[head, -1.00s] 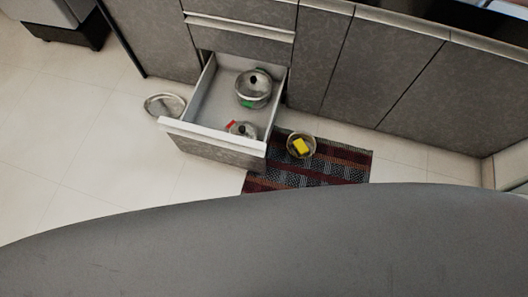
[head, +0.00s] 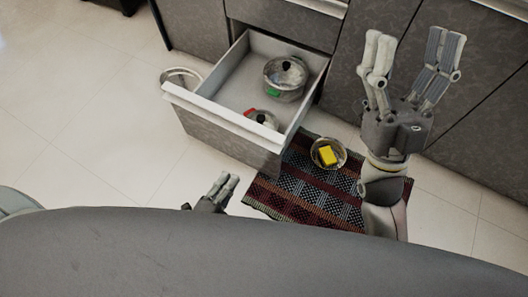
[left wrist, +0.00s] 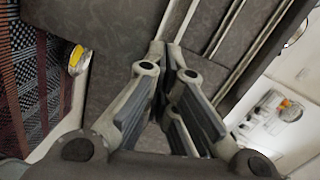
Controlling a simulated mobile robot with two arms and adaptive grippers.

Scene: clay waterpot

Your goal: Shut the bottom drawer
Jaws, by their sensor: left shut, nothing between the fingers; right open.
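The bottom drawer (head: 228,130) is pulled out of the grey cabinet, with a pale rim and a grey patterned front. Inside are a lidded metal pot (head: 284,80) and a smaller lidded item near the front. My left gripper (head: 228,180) is shut and empty, low in front of the drawer front and apart from it in the head view. In the left wrist view its fingers (left wrist: 170,52) are together, with grey panels behind them. My right gripper (head: 412,50) is open and empty, raised to the right of the drawer.
A striped rug (head: 310,190) lies right of the drawer, with a bowl (head: 341,162) holding a yellow sponge (head: 327,155) on it. A round metal item (head: 181,76) is on the floor left of the drawer. The tiled floor at left is clear.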

